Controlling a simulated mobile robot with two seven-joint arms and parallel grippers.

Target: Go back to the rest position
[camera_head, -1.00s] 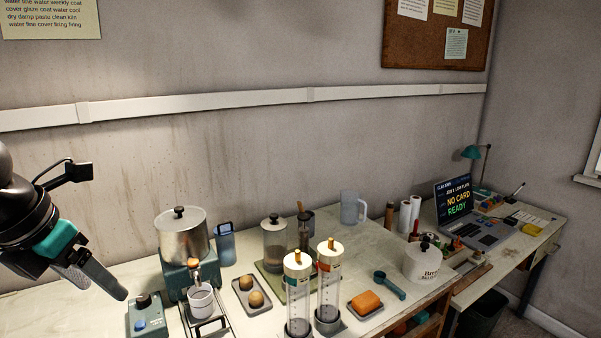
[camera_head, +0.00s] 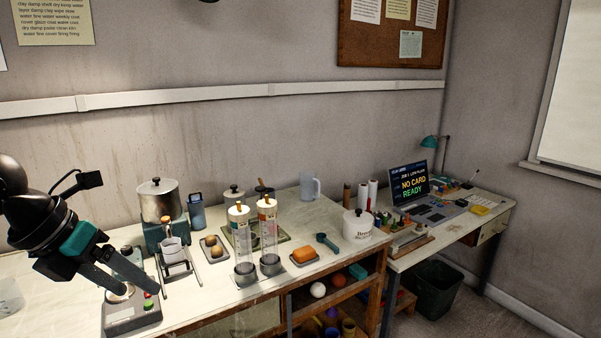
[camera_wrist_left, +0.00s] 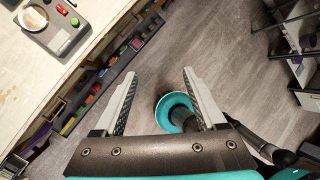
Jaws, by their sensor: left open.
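My left gripper (camera_head: 138,291) comes in from the left in the head view, with teal and black parts and its fingers pointing down to the right. It appears in front of the left part of the workbench, over a grey device with a red and a green button (camera_head: 133,312). In the left wrist view the gripper (camera_wrist_left: 158,82) is open, with its two fingers apart and nothing between them. Below the fingers are the wooden floor (camera_wrist_left: 200,40) and a round teal part that seems to be my own base. My right gripper is not in view.
A laptop (camera_head: 410,185) stands on the right desk. A dark bin (camera_head: 436,288) is on the floor below it.

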